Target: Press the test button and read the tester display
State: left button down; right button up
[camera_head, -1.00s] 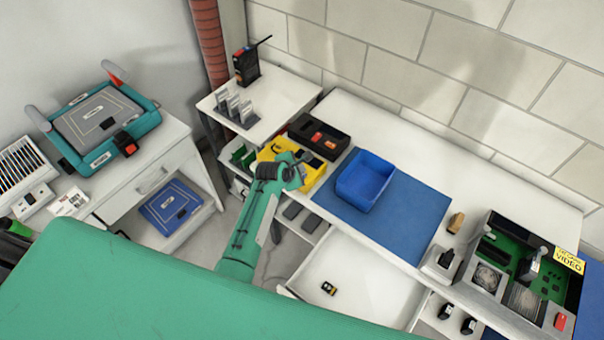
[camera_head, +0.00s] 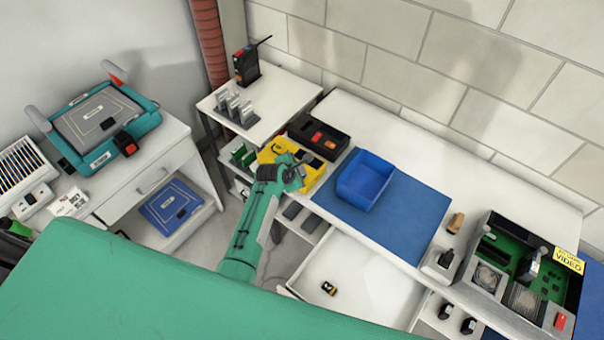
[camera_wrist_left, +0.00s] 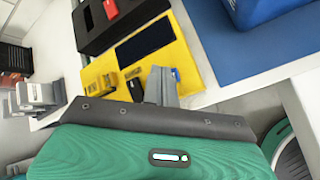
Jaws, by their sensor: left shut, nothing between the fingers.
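The yellow tester (camera_head: 277,148) lies at the left end of the long white bench, and it also shows in the left wrist view (camera_wrist_left: 98,72). Its dark rectangular display (camera_wrist_left: 147,41) shows no legible reading. A small red spot, a blue knob (camera_wrist_left: 176,75) and dark sockets sit on its face. My left gripper (camera_head: 303,162) is shut and empty over the tester's near part. Its grey fingertips (camera_wrist_left: 163,80) overlap the tester's near edge beside the blue knob; I cannot tell whether they touch. My right gripper is not in view.
A black tray with red pieces (camera_head: 318,137) stands behind the tester. A blue bin (camera_head: 364,180) stands on a blue mat (camera_head: 405,215) to its right. An open drawer (camera_head: 365,285) juts out below. A small side table (camera_head: 283,95) with a radio is at the left.

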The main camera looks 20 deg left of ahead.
pick_arm(q)
jog(key=shift+f, duration=0.45)
dwell(0.8)
jog(key=shift+r, duration=0.15)
jog(key=shift+r+p, duration=0.65)
jog(key=shift+p, duration=0.25)
notch_tip(320, 180, up, 5)
jog(key=p, duration=0.5)
dwell(0.5)
